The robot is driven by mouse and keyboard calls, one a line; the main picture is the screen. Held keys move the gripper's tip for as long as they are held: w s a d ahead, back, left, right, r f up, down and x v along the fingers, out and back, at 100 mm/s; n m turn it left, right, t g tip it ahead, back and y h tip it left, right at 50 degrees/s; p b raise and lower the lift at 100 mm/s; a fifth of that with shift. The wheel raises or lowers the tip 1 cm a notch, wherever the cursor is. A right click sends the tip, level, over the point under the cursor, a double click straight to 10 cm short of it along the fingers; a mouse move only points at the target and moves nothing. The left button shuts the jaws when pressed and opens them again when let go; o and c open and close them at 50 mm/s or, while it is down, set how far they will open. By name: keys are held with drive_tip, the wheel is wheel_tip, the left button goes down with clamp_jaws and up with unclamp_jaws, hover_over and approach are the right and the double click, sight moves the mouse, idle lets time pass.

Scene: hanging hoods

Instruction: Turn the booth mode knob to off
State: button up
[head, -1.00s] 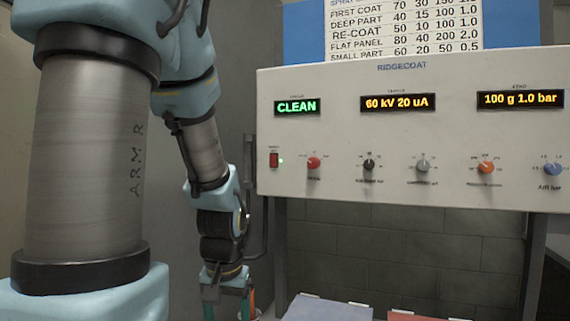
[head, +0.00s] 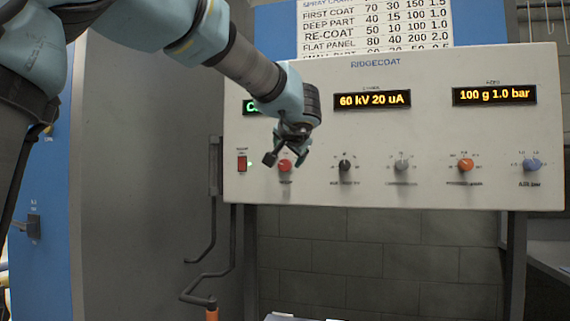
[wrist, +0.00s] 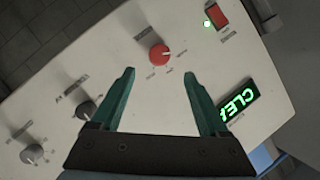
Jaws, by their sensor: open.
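The booth mode knob is most likely the red knob (head: 285,166), under the green display (head: 252,107) at the panel's left, which is mostly hidden by my arm. In the wrist view the red knob (wrist: 159,54) lies ahead of and between the fingertips, with the green display (wrist: 236,102) to the right. My gripper (head: 287,158) is open and empty in front of the panel (head: 400,140), close to the red knob. In the wrist view its green fingers (wrist: 158,75) are spread wide, and neither appears to touch the knob. The knob's pointer setting is too small to read.
A red rocker switch (head: 242,163) sits left of the red knob. A black knob (head: 345,165), grey knob (head: 401,165), orange knob (head: 465,165) and blue knob (head: 531,165) line up to the right. A bent pipe (head: 210,270) runs below the panel's left edge.

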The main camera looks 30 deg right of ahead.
sight(285, 164)
drive_tip(key=p+x, duration=0.1)
drive_tip(key=x, duration=0.7)
drive_tip(key=shift+p, duration=0.4)
clamp_jaws()
